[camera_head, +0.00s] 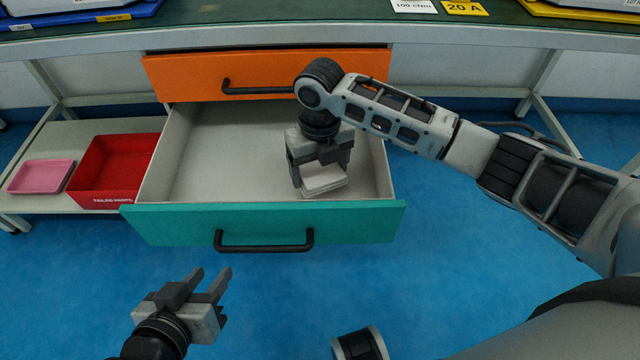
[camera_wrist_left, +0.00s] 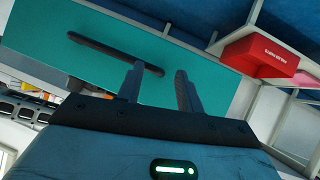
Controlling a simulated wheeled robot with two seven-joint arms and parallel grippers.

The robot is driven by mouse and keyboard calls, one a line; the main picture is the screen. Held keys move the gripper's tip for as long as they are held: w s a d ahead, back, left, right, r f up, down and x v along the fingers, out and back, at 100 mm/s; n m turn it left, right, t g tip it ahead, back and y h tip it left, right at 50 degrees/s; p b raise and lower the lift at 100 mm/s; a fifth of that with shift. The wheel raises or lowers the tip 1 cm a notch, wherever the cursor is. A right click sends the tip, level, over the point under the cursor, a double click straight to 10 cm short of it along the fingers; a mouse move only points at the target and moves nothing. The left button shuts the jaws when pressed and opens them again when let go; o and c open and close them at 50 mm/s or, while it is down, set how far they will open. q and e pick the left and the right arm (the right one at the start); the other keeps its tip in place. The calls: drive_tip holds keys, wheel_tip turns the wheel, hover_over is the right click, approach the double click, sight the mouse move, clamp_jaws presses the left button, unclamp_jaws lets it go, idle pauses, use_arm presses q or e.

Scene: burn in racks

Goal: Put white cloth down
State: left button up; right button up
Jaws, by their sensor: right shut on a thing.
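The white cloth (camera_head: 323,180) is a small folded pale stack inside the open drawer, near its right front. My right gripper (camera_head: 322,172) points down into the drawer and is shut on the cloth; I cannot tell whether the cloth touches the drawer floor. The open drawer has a teal front (camera_head: 170,224) with a dark handle, and its light interior is otherwise empty. My left gripper (camera_head: 212,280) is open and empty in front of the drawer, low at the left. The teal front also shows in the left wrist view (camera_wrist_left: 110,65).
An orange drawer (camera_head: 190,75) above is shut. On a low shelf at left stand a red bin (camera_head: 118,160) labelled failed parts and a pink tray (camera_head: 40,177). The green-topped bench (camera_head: 300,14) holds trays and labels at its edges. Blue floor lies clear in front.

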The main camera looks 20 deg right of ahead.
sight(320, 182)
wheel_tip(320, 182, down, 4)
drive_tip(key=shift+f+b, duration=0.15)
drive_tip(key=shift+b, duration=0.55)
use_arm(q)
drive_tip(key=shift+w+d+r+t, duration=0.15)
drive_tip(key=shift+d+r+t, duration=0.05)
drive_tip(key=shift+r+t, duration=0.25)
use_arm(e)
drive_tip(key=shift+f, duration=0.2)
drive_tip(key=o, duration=0.9)
drive_tip(key=shift+c, duration=0.2)
drive_tip(key=shift+r, duration=0.15)
